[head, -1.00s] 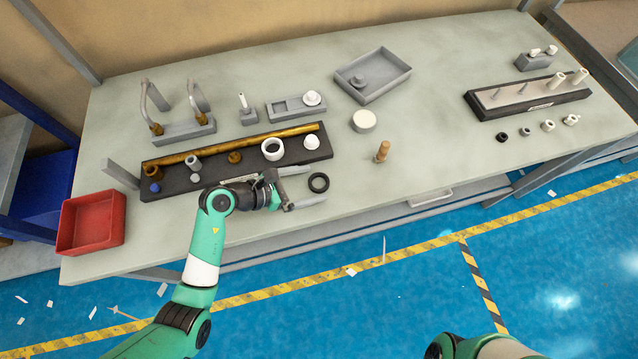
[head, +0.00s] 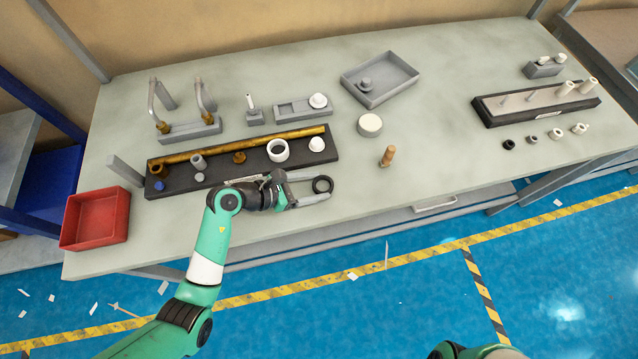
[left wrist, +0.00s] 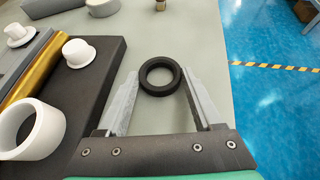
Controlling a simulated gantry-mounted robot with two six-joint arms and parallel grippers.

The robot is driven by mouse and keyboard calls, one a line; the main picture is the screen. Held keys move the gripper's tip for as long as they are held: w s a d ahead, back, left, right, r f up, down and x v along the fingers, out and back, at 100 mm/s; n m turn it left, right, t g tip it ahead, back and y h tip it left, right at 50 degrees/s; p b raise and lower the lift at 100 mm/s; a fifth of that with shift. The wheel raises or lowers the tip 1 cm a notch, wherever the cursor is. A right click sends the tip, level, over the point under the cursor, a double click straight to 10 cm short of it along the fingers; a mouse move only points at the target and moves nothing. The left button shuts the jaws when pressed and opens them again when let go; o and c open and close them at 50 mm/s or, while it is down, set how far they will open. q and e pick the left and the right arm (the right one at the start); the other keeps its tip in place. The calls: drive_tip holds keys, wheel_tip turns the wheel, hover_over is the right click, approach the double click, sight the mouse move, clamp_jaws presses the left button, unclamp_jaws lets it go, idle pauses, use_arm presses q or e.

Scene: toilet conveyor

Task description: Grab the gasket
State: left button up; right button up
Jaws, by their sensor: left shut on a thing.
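The gasket is a black ring lying flat at the front of the grey workbench; it shows in the head view (head: 331,185) and in the left wrist view (left wrist: 160,92). My left gripper (head: 321,186) reaches it from the left, low over the bench. In the left wrist view its two fingers (left wrist: 160,76) lie one on each side of the ring, with their tips at its outer edge, and it is shut on the gasket. The ring still looks to be at bench level. My right gripper is out of view.
A dark tray (head: 190,187) with a brass pipe and several fittings stands just behind my left gripper. A wooden peg (head: 387,157) stands to the right of the ring. A red bin (head: 97,218) is at the far left. The bench front right of the ring is clear.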

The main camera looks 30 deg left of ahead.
sight(316, 189)
use_arm(q)
drive_tip(key=r+p, duration=0.2)
drive_tip(key=r, duration=0.1)
drive_tip(key=r+p, duration=0.1)
drive_tip(key=shift+s+d+r, duration=0.15)
drive_tip(key=shift+d+r, duration=0.1)
drive_tip(key=s+d+r+p, duration=0.6)
drive_tip(key=s+d+r, duration=0.2)
drive_tip(key=d, duration=0.2)
drive_tip(key=shift+d+r, duration=0.3)
drive_tip(key=shift+d, duration=0.1)
